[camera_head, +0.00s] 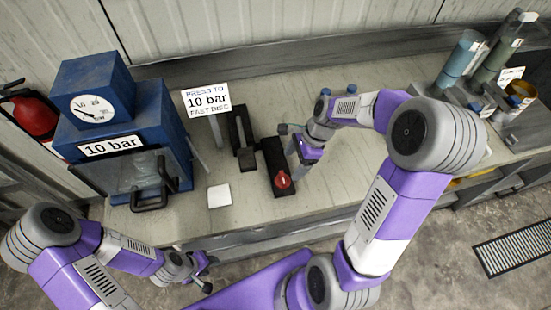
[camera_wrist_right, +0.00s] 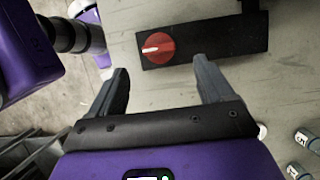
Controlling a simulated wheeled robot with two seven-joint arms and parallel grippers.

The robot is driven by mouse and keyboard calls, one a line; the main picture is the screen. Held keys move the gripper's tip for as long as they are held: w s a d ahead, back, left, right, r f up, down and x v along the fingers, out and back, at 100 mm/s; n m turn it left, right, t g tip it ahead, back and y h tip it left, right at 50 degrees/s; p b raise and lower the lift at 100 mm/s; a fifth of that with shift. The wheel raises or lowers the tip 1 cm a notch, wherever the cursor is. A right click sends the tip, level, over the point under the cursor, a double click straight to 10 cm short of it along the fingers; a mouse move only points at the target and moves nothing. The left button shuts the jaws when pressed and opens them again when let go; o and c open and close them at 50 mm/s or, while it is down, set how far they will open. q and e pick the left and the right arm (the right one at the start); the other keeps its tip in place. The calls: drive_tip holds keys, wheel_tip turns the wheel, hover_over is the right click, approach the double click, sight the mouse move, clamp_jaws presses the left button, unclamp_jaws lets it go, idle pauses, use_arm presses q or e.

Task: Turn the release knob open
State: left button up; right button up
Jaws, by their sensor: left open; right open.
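The release knob is a round red knob (camera_head: 283,180) on the front end of a long black block (camera_head: 273,160) on the bench. In the right wrist view the red knob (camera_wrist_right: 158,48) shows a white mark pointing left. My right gripper (camera_head: 297,174) is open beside the knob in the head view. In the wrist view its two fingers (camera_wrist_right: 160,72) are spread apart, with the knob beyond and between the tips; nothing is held. My left gripper (camera_head: 206,273) is low, in front of the bench edge, away from the knob; its fingers look small here.
A blue press with a gauge (camera_head: 92,107) and a "10 bar" label stands at left. A sign (camera_head: 207,99), a second black block (camera_head: 242,140) and a white square (camera_head: 219,196) are near. Cylinders (camera_head: 461,55) stand at far right. A red extinguisher (camera_head: 33,115) is at left.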

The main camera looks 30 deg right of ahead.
sight(283, 177)
drive_tip(key=b+x, duration=0.1)
drive_tip(key=x, duration=0.6)
drive_tip(key=shift+s+a+f, duration=0.1)
drive_tip(key=shift+a+f, duration=0.05)
drive_tip(key=shift+f, duration=0.05)
drive_tip(key=shift+c, duration=0.3)
drive_tip(key=c, duration=1)
